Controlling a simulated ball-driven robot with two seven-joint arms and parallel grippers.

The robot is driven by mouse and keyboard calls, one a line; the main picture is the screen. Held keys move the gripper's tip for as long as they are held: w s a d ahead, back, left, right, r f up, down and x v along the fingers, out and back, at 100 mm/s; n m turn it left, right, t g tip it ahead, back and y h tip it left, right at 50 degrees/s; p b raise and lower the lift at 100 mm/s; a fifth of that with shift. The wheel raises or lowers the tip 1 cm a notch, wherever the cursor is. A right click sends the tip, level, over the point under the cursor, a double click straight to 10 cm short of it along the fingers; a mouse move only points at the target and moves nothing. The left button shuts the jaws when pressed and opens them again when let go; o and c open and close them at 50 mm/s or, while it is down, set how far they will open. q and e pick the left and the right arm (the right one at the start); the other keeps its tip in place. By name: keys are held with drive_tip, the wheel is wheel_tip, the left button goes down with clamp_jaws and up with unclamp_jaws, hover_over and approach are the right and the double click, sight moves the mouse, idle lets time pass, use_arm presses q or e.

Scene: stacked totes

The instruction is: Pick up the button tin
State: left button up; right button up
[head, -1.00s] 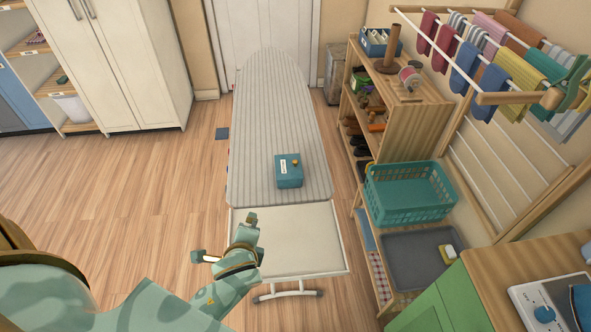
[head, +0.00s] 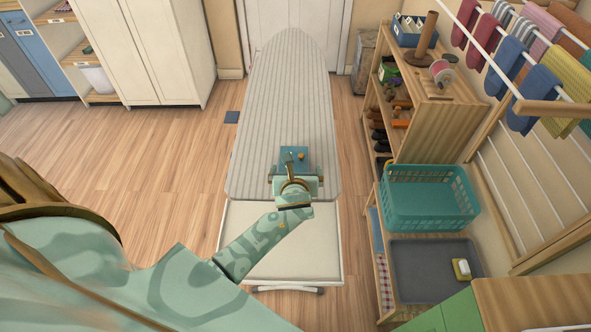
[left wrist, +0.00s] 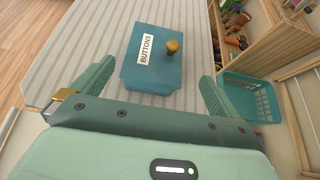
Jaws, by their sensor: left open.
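The button tin is a blue box (head: 293,156) with a brass knob and a white "BUTTONS" label on its lid. It sits on the striped ironing board (head: 281,95), near its front end. In the left wrist view the tin (left wrist: 153,62) lies just ahead of and between my open fingers. My left gripper (head: 295,178) is at the near side of the tin in the head view and partly covers it. Its fingers also show in the left wrist view (left wrist: 150,88), spread wider than the tin, with nothing held. My right gripper is not in view.
A wooden shelf (head: 440,115) with shoes and spools stands right of the board. A teal basket (head: 430,205) and a grey tray (head: 425,265) with a yellow-and-white item are on the right. A drying rack with socks hangs above. The floor at left is clear.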

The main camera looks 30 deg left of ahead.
sight(294, 166)
use_arm(q)
drive_tip(key=shift+w+a+f, duration=0.35)
drive_tip(key=shift+w+a, duration=0.05)
drive_tip(key=shift+w, duration=0.1)
drive_tip(key=b+x, duration=0.1)
drive_tip(key=x, duration=0.1)
drive_tip(key=b+x, duration=0.1)
drive_tip(key=x, duration=0.2)
drive_tip(key=shift+s+a+f+b, duration=0.1)
drive_tip(key=shift+a+b, duration=0.2)
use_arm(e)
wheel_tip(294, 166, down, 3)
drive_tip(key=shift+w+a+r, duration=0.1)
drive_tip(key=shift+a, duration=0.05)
use_arm(q)
drive_tip(key=c, duration=1.1)
